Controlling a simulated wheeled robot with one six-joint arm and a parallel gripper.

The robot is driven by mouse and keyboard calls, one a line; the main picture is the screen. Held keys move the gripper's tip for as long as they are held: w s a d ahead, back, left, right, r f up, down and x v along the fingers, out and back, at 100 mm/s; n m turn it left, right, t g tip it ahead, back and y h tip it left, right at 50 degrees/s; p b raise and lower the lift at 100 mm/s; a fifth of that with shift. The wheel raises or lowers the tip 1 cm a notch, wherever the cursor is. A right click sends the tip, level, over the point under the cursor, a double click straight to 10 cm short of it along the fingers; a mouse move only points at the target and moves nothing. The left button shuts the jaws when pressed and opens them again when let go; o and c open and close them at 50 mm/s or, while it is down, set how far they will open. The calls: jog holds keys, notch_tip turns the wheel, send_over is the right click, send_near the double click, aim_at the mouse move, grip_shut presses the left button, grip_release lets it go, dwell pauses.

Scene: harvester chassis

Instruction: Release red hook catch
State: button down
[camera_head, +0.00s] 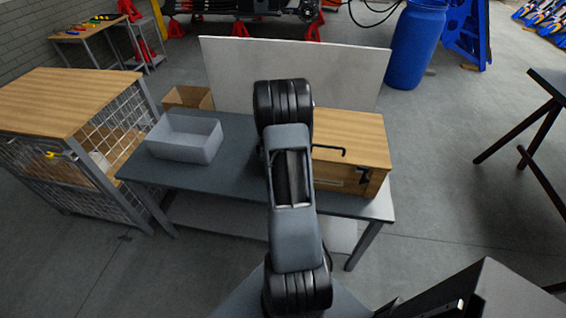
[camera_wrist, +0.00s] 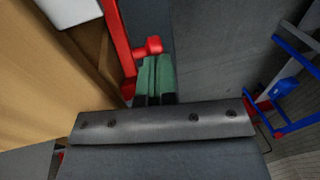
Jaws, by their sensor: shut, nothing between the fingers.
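My arm hides my gripper there, and no red catch can be made out.
A grey bin (camera_head: 184,138) stands on the left of the dark workbench (camera_head: 240,178). A pale upright panel (camera_head: 330,75) stands behind the bench. A wooden-topped mesh cage (camera_head: 60,100) is at left. A blue barrel (camera_head: 414,45) stands back right.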

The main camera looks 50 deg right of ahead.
jog(key=shift+s+f, duration=0.1)
jog(key=shift+s, duration=0.05)
jog(key=shift+s+d, duration=0.4)
jog(key=shift+s, duration=0.1)
jog(key=w+r, duration=0.4)
jog(key=r, duration=0.9)
jog(key=shift+d+r+p, duration=0.35)
jog(key=shift+d+p, duration=0.05)
jog(key=shift+d, duration=0.05)
